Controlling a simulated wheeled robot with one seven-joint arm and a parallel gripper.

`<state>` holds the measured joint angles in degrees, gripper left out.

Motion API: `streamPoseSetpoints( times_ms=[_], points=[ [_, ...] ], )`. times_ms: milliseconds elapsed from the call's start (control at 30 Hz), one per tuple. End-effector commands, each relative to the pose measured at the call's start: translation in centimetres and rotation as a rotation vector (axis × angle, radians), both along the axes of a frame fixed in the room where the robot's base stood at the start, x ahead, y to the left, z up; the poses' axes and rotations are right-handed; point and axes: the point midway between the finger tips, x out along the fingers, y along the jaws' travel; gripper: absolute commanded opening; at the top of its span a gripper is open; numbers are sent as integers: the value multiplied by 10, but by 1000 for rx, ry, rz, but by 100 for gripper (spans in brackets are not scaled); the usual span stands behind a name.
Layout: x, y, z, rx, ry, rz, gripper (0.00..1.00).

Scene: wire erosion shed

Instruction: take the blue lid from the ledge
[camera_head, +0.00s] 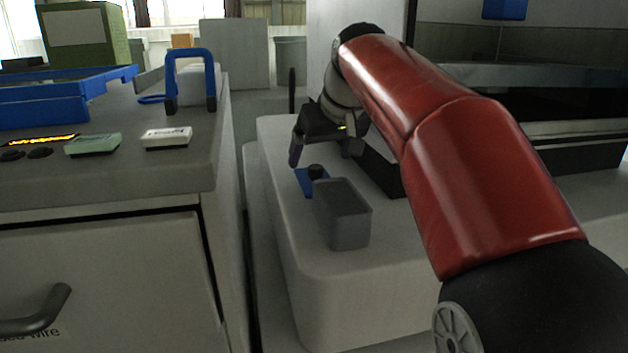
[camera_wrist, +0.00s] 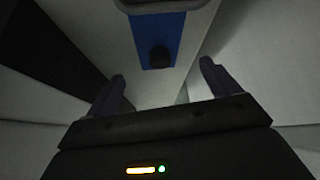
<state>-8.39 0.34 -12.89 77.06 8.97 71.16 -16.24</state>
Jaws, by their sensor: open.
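The blue lid (camera_head: 303,183) is a small flat plate with a black knob, lying on the pale ledge (camera_head: 325,275) beside a grey bin. In the wrist view the lid (camera_wrist: 176,27) shows at top centre, its black knob a little beyond the space between my fingers. My gripper (camera_head: 322,152) is just above and behind the lid in the head view. In the wrist view my gripper (camera_wrist: 162,76) has its two fingers wide apart with nothing between them. Part of the lid is hidden by the bin in the head view.
The grey open bin (camera_head: 342,222) stands close in front of the lid; its edge shows in the wrist view (camera_wrist: 158,4). A bench at left carries a blue tray (camera_head: 45,105), a blue-handled object (camera_head: 190,55), a green box (camera_head: 92,145) and a white box (camera_head: 166,138).

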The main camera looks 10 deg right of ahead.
Motion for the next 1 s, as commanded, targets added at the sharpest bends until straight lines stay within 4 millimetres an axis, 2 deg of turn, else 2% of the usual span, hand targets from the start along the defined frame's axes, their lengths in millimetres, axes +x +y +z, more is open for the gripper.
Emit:
streamPoseSetpoints(
  times_ms=[167,400,667,767,1000],
  points=[
    [9,1,-14,0,0,0,88],
    [28,4,-45,0,2,1,88],
    [32,4,-48,0,-1,0,88],
    [32,4,-48,0,-1,0,78],
    [32,4,-48,0,-1,0,46]
  ],
)
